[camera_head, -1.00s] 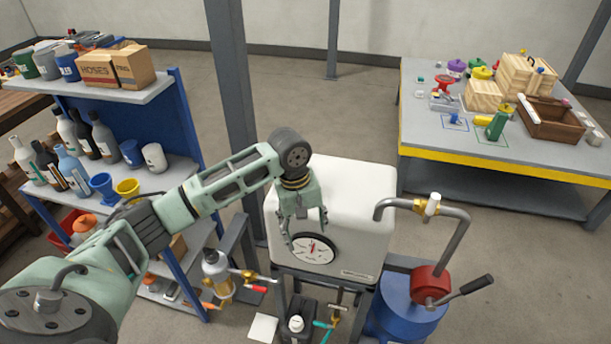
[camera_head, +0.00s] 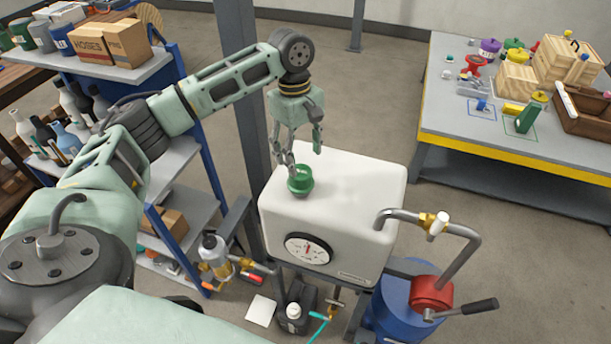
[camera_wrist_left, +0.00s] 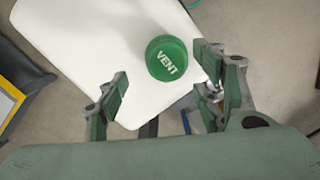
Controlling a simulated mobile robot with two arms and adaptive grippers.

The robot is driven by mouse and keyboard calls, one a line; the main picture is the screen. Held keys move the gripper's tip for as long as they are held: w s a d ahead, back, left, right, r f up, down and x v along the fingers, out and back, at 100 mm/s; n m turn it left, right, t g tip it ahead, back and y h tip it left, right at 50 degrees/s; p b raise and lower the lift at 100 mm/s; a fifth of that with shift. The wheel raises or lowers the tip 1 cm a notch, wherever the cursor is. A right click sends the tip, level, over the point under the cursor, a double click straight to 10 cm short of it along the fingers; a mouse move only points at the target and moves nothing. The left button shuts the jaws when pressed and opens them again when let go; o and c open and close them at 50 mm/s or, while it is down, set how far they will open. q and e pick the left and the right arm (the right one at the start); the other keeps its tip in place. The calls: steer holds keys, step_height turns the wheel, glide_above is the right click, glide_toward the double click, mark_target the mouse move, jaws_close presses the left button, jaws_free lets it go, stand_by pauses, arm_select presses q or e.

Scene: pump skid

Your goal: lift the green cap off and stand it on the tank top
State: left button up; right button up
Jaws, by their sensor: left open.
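The green cap (camera_head: 300,180) sits on the left part of the white tank top (camera_head: 345,185). In the left wrist view the cap (camera_wrist_left: 167,58) shows the word VENT, with the white tank top (camera_wrist_left: 90,40) around it. My left gripper (camera_head: 304,150) is open just above the cap, fingers pointing down. In the left wrist view its two fingers (camera_wrist_left: 165,85) are spread wide, with the cap beyond them and a little nearer the right finger. Nothing is between the fingers. Whether a finger touches the cap is unclear. My right gripper is not in view.
A round gauge (camera_head: 308,249) is on the tank's front. A bent pipe with a brass valve (camera_head: 433,222) and a red pump (camera_head: 430,293) stand at the right. The shelf (camera_head: 185,160) is at the left. The tank top right of the cap is bare.

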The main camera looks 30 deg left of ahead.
mark_target(301, 170)
arm_select(q)
steer(key=shift+s+f+p, duration=0.5)
steer(key=shift+s+f, duration=0.1)
steer(key=shift+f, duration=0.15)
steer(key=f, duration=0.1)
steer(key=f+p, duration=0.1)
steer(key=shift+d+f, duration=0.2)
steer(key=shift+f, duration=0.2)
steer(key=shift+w+d+f, duration=0.1)
steer(key=shift+f, duration=0.7)
steer(key=shift+c, duration=0.5)
steer(key=c, duration=1.2)
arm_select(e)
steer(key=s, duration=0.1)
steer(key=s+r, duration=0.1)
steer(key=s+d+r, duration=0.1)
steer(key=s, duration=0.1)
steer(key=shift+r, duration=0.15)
arm_select(q)
steer(key=shift+r, duration=0.1)
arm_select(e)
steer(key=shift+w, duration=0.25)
